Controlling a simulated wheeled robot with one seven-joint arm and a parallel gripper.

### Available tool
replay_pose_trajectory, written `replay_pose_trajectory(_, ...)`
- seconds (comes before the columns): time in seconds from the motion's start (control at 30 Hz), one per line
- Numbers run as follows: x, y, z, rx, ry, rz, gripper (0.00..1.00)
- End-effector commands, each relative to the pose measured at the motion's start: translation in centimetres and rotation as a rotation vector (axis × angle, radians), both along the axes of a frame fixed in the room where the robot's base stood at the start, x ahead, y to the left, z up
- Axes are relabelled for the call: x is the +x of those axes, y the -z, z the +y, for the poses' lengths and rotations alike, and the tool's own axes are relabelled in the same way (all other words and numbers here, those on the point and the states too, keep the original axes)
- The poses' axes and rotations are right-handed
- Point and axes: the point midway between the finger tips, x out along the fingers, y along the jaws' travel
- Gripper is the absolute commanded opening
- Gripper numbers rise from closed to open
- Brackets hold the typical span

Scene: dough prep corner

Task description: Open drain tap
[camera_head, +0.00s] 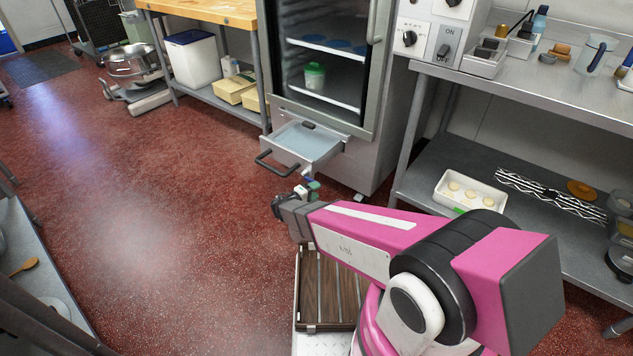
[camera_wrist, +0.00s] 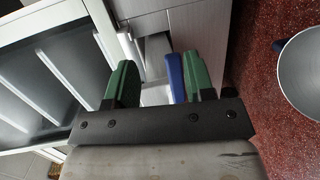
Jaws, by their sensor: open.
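The drain tap shows as a blue lever (camera_wrist: 174,77) in the wrist view, beside a pale metal fitting. My gripper (camera_wrist: 157,64) is open, with one green finger on each side of the lever. The lever stands close to the right finger, with a wider space to the left finger. I cannot tell whether the finger touches it. In the head view, my gripper (camera_head: 308,188) is low, just below the pulled-out drawer of the glass-fronted cabinet (camera_head: 386,92). A small blue spot, probably the tap lever (camera_head: 308,179), shows by the fingers; the tap is mostly hidden there.
The pulled-out drawer (camera_head: 302,141) with its dark handle (camera_head: 272,163) juts over the floor near my gripper. A steel table (camera_head: 520,91) with a lower shelf stands right. A wooden bench (camera_head: 205,10) stands behind. The red floor (camera_head: 170,200) at left is clear.

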Motion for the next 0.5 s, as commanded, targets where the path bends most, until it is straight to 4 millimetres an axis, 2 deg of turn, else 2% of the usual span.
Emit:
replay_pose_trajectory(0.03,0.3,1.0,1.9,-0.030,-0.050,-0.026,0.49)
replay_pose_trajectory(0.1,0.3,1.6,3.7,-0.064,-0.106,-0.061,0.49)
replay_pose_trajectory(0.2,0.3,2.0,5.2,-0.091,-0.157,-0.092,0.49)
replay_pose_trajectory(0.33,0.5,2.1,5.5,-0.100,-0.177,-0.106,0.49)
replay_pose_trajectory(0.5,2.0,2.1,4.3,-0.100,-0.174,-0.105,0.49)
